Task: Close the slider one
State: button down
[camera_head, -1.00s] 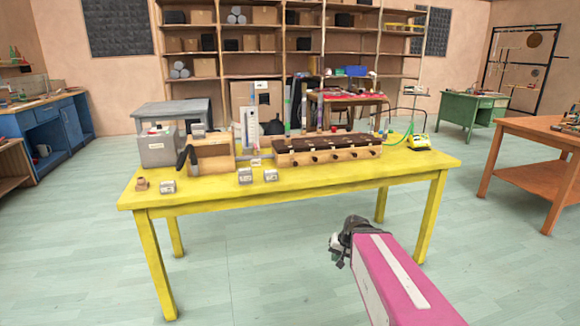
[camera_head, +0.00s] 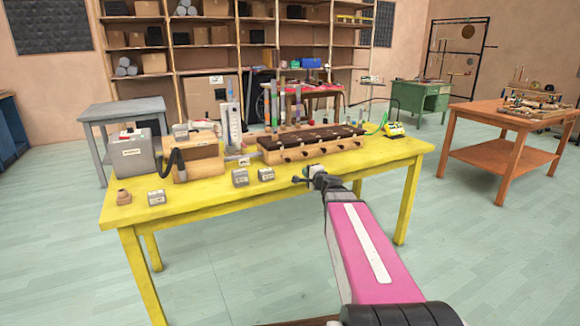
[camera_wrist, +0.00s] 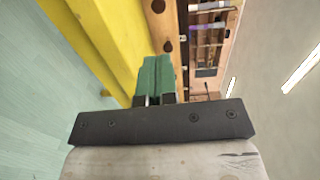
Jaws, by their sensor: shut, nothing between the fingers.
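A long wooden box (camera_head: 262,158) with a dark top stands on the yellow table (camera_head: 215,194). Several dark round knobs line its front face; I cannot tell which part is slider one. My gripper (camera_head: 299,181) is at the table's front edge, in front of the box and apart from it. In the wrist view the green fingers of my gripper (camera_wrist: 156,66) are together with nothing between them. There the wooden front with dark knobs (camera_wrist: 167,45) lies ahead of the fingertips, beside the yellow table edge.
Small grey boxes (camera_head: 240,178) stand at the table's front, left of my gripper. A wooden block (camera_head: 197,163) and a grey case (camera_head: 134,155) stand further left. The floor in front is clear.

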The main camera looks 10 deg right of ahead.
aim_at(289, 159)
jog(key=x, duration=1.3)
jog(key=shift+w+a, duration=0.15)
jog(key=shift+w, duration=0.25)
jog(key=shift+x, duration=1.95)
jog(key=shift+r, duration=0.15)
